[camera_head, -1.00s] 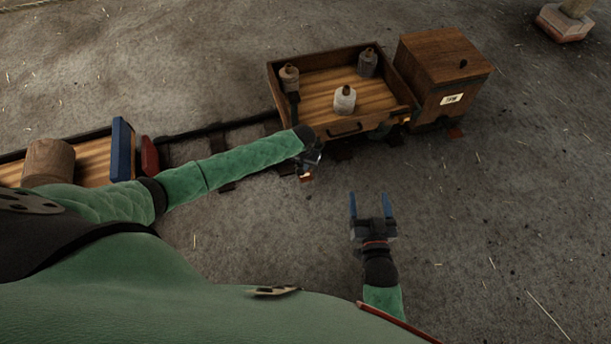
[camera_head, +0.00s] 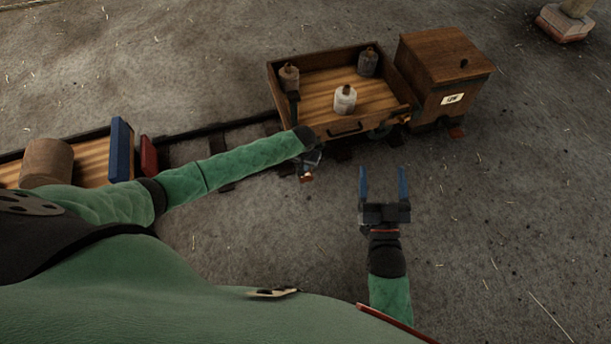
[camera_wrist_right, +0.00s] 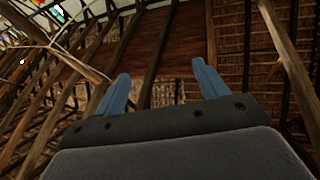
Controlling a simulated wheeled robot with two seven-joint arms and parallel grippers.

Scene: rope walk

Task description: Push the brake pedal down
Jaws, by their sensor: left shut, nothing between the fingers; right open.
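A wooden cart (camera_head: 335,98) with an open box stands on the rails in the head view. My left gripper (camera_head: 307,172) is shut and empty, low at the cart's near left corner. A small copper-coloured part shows at its tip; I cannot tell whether this is the brake pedal, or whether they touch. The forearm and the dark gripper body hide part of that corner. My right gripper (camera_head: 382,171) is open and empty over bare ground, right of the left gripper and apart from the cart. Its blue fingers also show in the right wrist view (camera_wrist_right: 160,82).
Several capped bottles, one of them white (camera_head: 345,100), stand in the cart. A wooden box with a label (camera_head: 440,75) adjoins it on the right. A flat wagon with a brown drum (camera_head: 46,163) and blue end board (camera_head: 121,150) is at left.

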